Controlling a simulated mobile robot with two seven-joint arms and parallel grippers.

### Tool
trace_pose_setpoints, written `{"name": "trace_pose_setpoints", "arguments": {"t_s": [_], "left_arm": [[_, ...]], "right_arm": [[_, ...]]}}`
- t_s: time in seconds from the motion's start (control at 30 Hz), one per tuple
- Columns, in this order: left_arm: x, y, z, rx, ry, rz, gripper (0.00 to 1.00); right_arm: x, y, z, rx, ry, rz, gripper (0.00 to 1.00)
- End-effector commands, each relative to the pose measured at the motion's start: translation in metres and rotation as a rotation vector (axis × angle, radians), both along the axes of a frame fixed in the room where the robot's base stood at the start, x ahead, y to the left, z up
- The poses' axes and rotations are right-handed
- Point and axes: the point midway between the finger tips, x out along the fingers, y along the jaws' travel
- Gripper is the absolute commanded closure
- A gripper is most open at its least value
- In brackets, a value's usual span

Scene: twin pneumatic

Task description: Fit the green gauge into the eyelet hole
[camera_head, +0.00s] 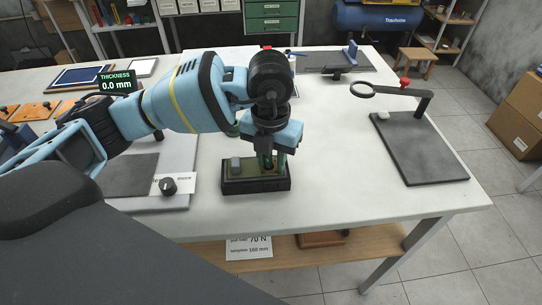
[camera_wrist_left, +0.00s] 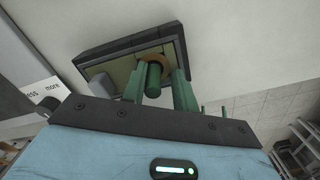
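A dark base block (camera_head: 256,185) stands near the front middle of the table, with a small grey piece at its left end. My left gripper (camera_head: 272,163) points down over its right part. In the left wrist view its two green fingers (camera_wrist_left: 160,85) stand either side of the upright green gauge (camera_wrist_left: 153,80). Light gaps show between fingers and gauge, so the gripper looks open around it. A brown ring (camera_wrist_left: 164,60) surrounds the gauge's far end at the base block (camera_wrist_left: 110,52); whether this is the eyelet is unclear. My right gripper is out of view.
A dark mat and black knob (camera_head: 168,185) lie to the left. A thickness display (camera_head: 116,81) stands behind. Bare table lies right of the block.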

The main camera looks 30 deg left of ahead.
Motion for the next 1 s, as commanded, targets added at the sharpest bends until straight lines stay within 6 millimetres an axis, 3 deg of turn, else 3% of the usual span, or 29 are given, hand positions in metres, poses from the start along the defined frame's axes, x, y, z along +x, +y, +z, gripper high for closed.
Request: {"name": "trace_pose_setpoints", "arguments": {"t_s": [0.03, 0.47, 0.67, 1.0], "left_arm": [[-0.004, 0.005, -0.013, 0.018, 0.026, 0.008, 0.64], [-0.003, 0.008, -0.009, 0.023, 0.027, 0.014, 0.64], [-0.001, 0.006, 0.021, 0.017, 0.019, 0.011, 0.64], [-0.001, 0.003, 0.094, 0.010, 0.011, 0.006, 0.64]], "right_arm": [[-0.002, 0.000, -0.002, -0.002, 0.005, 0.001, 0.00], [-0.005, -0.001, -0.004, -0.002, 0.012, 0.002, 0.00], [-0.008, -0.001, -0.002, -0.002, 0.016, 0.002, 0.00], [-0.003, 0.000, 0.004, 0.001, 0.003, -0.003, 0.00]]}}
